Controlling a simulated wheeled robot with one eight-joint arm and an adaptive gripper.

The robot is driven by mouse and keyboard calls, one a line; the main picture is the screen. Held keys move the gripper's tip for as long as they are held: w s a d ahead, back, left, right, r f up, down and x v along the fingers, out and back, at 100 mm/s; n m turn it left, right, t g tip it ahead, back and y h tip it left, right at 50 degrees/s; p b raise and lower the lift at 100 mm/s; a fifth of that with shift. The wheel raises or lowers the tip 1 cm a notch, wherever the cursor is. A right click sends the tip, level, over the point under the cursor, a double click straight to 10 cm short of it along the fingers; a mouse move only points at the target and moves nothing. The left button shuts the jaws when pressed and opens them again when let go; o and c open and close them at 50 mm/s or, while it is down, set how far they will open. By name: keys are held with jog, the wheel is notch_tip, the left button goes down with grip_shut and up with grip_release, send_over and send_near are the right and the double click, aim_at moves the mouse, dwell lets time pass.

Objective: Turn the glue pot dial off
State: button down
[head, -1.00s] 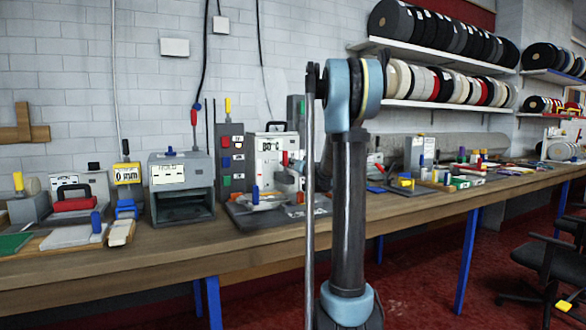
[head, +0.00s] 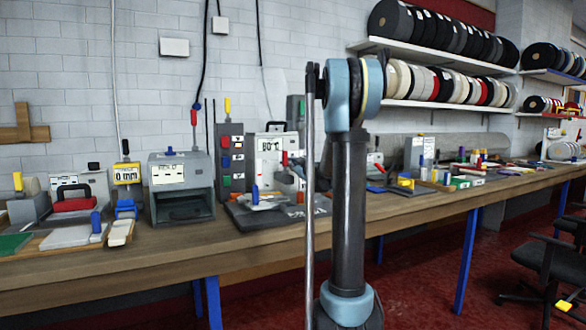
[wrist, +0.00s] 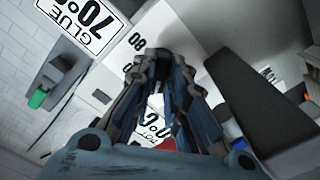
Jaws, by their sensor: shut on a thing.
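The glue pot (head: 268,160) is a white upright unit with an "80°C" label, on a dark base on the bench in the head view. In the wrist view its white front (wrist: 205,22) fills the middle, with an "80" mark and a partly covered temperature label. My gripper (wrist: 163,62) reaches to this front with its fingers close together, shut on the dial. The fingers hide the dial, so its pointer and setting cannot be read. In the head view my gripper (head: 290,178) is at the pot's right side, partly behind my arm.
A "GLUE 70°C" sign (wrist: 85,22) is at the upper left of the wrist view. A dark bar-like part (wrist: 258,95) is close on the right. In the head view a grey switch tower (head: 231,160) and a grey box machine (head: 181,190) stand left of the pot.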

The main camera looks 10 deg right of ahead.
jog(key=n, duration=0.9)
jog(key=shift+n, duration=0.4)
jog(key=shift+a, duration=0.1)
jog(key=c, duration=1.6)
grip_release()
jog(key=v, duration=1.1)
jog(key=shift+s, duration=0.35)
